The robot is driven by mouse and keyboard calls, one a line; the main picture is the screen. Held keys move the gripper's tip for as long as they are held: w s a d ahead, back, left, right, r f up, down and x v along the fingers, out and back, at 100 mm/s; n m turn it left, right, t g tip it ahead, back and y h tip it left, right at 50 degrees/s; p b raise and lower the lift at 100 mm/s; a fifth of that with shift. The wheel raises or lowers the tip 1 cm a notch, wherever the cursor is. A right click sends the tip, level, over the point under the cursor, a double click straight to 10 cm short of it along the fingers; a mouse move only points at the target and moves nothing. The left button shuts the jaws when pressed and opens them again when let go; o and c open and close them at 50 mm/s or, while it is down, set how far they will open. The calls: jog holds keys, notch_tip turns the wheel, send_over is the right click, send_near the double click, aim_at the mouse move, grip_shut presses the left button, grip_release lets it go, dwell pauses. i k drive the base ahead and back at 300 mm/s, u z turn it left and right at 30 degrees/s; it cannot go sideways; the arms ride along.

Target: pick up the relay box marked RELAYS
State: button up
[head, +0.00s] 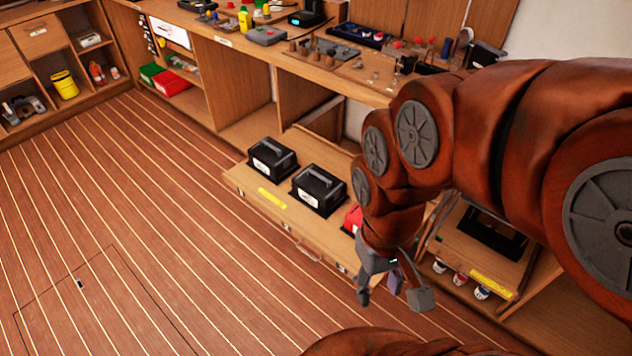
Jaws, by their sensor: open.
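Two black boxes with top handles and white front labels stand side by side on a low wooden platform (238,178). One is the left black box (266,165), the other the right black box (313,199). The label print is too small to read, so I cannot tell which is marked RELAYS. A red object (352,218) to their right is partly hidden behind my arm. My gripper (393,292) is open, pointing down, to the right of the boxes and nearer the camera in the picture. It appears empty and apart from them.
A yellow label (272,199) lies on the platform's front edge. At right, a black tray-like item (490,240) and several small white-lidded containers (460,278) sit in another low compartment. The bench (225,41) above carries many tools. The striped floor (130,210) at left is clear.

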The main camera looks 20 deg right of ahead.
aim_at(321, 188)
jog(key=u, duration=0.15)
jog(key=k, duration=0.4)
jog(key=u, duration=1.2)
jog(key=i, duration=1.2)
jog(key=z, duration=1.15)
jog(key=i, duration=0.75)
jog(key=z, duration=0.8)
